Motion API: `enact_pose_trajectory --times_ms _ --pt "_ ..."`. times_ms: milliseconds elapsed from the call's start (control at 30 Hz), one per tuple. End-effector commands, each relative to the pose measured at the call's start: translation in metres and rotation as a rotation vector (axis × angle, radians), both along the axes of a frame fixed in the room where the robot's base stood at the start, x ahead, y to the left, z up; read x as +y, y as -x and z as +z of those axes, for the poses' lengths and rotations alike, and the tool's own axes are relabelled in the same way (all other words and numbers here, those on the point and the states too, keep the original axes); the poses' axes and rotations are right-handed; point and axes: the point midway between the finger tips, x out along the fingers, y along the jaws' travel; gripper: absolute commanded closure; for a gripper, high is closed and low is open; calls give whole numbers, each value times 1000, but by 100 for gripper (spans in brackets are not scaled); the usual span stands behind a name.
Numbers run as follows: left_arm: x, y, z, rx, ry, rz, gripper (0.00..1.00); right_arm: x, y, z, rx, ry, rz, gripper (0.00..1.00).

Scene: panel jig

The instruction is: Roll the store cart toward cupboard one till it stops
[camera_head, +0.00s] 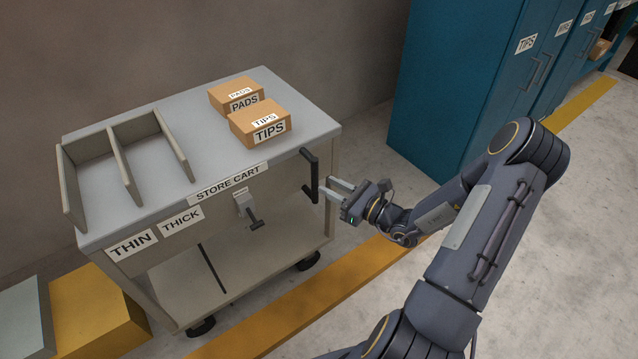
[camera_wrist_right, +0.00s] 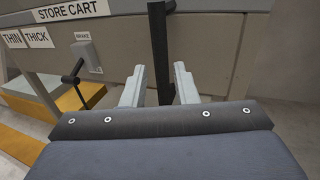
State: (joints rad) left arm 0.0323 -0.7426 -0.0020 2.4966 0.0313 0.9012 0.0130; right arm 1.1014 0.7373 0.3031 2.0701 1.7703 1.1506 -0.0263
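The store cart (camera_head: 232,187) is a grey cart with a label on its front, left of centre in the head view. A black upright handle (camera_head: 314,180) stands at its right front corner. My right gripper (camera_head: 335,190) is open just in front of the handle. In the wrist view the handle (camera_wrist_right: 160,45) lies between the lines of the two fingers (camera_wrist_right: 158,82); I cannot tell if it is inside them. A brake lever (camera_head: 250,213) hangs on the cart's front. A blue cupboard (camera_head: 446,85) labelled TIPS stands at the right, apart from the cart. My left gripper is out of view.
Boxes labelled PADS (camera_head: 236,97) and TIPS (camera_head: 261,125) and a divider rack (camera_head: 122,160) sit on the cart top. A yellow block (camera_head: 95,310) stands by its left end. A yellow floor stripe (camera_head: 300,315) runs in front. Floor shows between cart and cupboard.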

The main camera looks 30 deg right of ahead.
Motion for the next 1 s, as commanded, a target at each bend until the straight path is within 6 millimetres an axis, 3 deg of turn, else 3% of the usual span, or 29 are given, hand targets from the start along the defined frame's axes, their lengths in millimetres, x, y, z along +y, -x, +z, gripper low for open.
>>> enact_pose_trajectory --times_ms 500,900,1000 --pt "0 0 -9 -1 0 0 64 25 -63 -2 1 -5 -5 74" --pt "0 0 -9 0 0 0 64 29 -72 -1 2 -5 -6 74" --pt "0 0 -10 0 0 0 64 28 -72 -1 2 -5 -6 87"
